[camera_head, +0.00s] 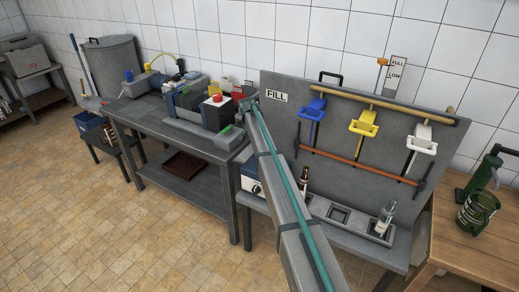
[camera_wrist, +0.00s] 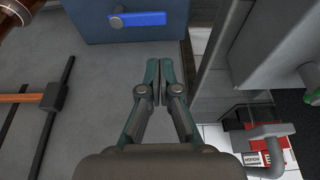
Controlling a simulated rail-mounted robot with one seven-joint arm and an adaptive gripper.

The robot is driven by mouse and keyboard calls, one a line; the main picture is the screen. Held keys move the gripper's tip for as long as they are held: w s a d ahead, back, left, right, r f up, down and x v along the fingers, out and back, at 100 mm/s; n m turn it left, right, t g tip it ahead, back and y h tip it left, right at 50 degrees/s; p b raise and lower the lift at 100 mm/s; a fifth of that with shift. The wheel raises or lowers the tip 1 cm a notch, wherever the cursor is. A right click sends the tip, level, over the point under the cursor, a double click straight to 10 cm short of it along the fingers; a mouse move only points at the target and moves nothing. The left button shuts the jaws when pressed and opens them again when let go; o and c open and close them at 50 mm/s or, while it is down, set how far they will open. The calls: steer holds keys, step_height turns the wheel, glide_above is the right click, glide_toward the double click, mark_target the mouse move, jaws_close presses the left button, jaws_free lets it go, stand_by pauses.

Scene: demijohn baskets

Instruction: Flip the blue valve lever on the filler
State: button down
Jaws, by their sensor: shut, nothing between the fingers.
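The filler is a grey upright panel (camera_head: 285,125) marked FILL. A blue lever-like piece (camera_head: 312,108) hangs at the left of its top rod, beside a yellow one (camera_head: 364,124) and a white one (camera_head: 423,139). In the wrist view a blue bar-shaped handle (camera_wrist: 140,19) sits on a dark blue-grey box (camera_wrist: 195,22), beyond my fingertips. I cannot tell whether it is the same piece as on the panel. My gripper (camera_wrist: 153,65) is shut and empty, apart from the handle. In the head view my arm hides part of the panel's left side.
A reddish rod (camera_head: 350,163) crosses the panel. Below are a brown bottle (camera_head: 304,183) and a clear bottle (camera_head: 385,218). A left bench (camera_head: 150,122) holds several boxes. A wooden table (camera_head: 480,240) at right carries a green device (camera_head: 478,180). Tiled floor is clear in front.

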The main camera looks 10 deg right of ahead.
steer(key=p+x, duration=0.3)
steer(key=x, duration=0.7)
steer(key=shift+a, duration=0.15)
